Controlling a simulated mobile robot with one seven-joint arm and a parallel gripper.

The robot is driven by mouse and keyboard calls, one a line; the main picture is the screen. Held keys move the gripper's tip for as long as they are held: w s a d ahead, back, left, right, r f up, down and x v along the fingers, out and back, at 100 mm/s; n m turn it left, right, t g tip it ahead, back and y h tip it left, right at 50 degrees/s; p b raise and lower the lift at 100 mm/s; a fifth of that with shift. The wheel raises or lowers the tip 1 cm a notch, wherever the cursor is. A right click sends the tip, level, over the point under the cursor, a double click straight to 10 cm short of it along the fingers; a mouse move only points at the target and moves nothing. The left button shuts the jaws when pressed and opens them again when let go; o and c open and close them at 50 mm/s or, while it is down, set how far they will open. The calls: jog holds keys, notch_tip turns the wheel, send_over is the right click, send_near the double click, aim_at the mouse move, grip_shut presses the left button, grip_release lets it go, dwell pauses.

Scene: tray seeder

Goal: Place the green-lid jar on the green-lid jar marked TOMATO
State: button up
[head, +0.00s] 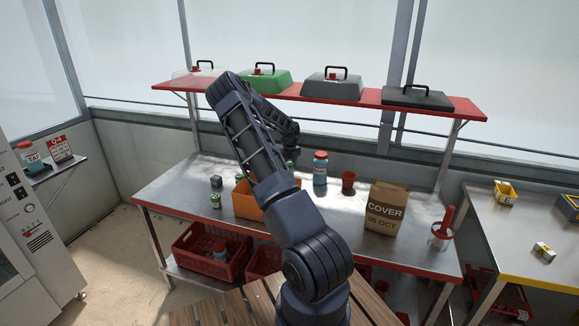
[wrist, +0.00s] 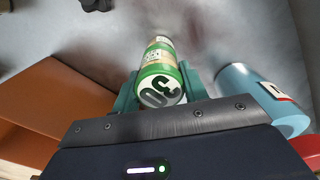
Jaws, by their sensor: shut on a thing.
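In the wrist view my gripper (wrist: 160,90) has its teal fingers shut on a jar (wrist: 162,58). In the head view my gripper (head: 290,156) is over the back of the metal bench, right of the orange bin; the held jar cannot be made out there. A small jar with green on it (head: 216,201) stands on the bench left of the orange bin. No TOMATO marking is readable in either view.
A blue red-lid jar (head: 320,168) stands right of my gripper, close by in the wrist view (wrist: 262,97). The orange bin (head: 247,207) is left. A red cup (head: 348,182), COVER bag (head: 384,208) and small dark-topped object (head: 216,182) are on the bench. A red shelf (head: 345,101) hangs behind.

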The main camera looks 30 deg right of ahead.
aim_at(290, 163)
jog(key=o, duration=1)
jog(key=shift+r, duration=2.05)
